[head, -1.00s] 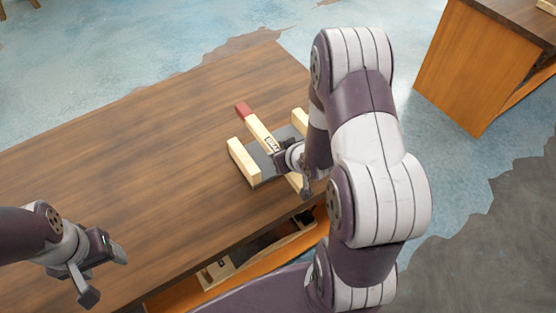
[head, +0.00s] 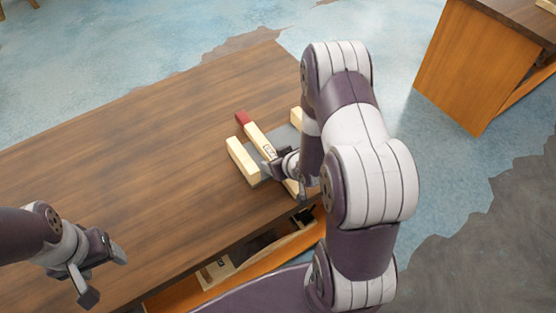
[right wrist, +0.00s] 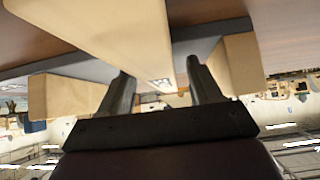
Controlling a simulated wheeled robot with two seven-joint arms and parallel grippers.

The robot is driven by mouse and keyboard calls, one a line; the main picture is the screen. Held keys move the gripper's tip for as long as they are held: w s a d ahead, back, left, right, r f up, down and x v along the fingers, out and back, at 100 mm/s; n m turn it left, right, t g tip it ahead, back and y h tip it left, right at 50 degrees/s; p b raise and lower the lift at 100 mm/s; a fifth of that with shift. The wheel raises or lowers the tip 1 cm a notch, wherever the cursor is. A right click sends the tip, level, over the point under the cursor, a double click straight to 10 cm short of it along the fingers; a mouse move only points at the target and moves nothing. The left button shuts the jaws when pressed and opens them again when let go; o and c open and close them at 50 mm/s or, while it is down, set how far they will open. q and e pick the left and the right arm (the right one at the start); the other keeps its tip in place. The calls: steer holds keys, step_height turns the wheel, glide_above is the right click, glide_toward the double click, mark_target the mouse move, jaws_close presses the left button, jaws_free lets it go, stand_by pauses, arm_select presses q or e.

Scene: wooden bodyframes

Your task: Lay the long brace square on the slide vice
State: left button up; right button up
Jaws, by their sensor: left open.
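The long brace (head: 256,133) is a pale wooden bar with a red far end and a dark-marked label. It lies lengthwise over the slide vice's grey plate (head: 285,137), between its pale wooden jaws, left (head: 242,160) and right (head: 296,118). I cannot tell whether it rests on the plate. My right gripper (head: 274,168) is at the brace's near part, partly hidden by my arm. In the right wrist view its fingers (right wrist: 160,82) stand apart, with the brace (right wrist: 125,30) between and beyond them and a gap showing. My left gripper (head: 105,276) is open and empty at lower left.
The wooden table (head: 150,150) is clear left of the vice. Its front edge runs just under my right gripper, with an open shelf below. Another wooden bench (head: 470,65) stands at upper right, apart across the blue floor.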

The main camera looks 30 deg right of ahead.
steer(key=shift+r, duration=0.1)
steer(key=shift+s+r, duration=0.15)
steer(key=shift+r, duration=0.1)
steer(key=p+v, duration=0.1)
steer(key=v, duration=1)
steer(key=shift+s+d+r+p, duration=0.1)
steer(key=shift+r+p, duration=0.1)
steer(key=shift+p, duration=0.15)
steer(key=shift+r+g, duration=0.3)
steer(key=shift+g, duration=0.3)
steer(key=s+a+r+g, duration=0.5)
steer(key=a+r+g, duration=0.1)
steer(key=a, duration=0.2)
steer(key=shift+s+a+r, duration=0.2)
steer(key=shift+s+a, duration=0.05)
steer(key=shift+a, duration=0.1)
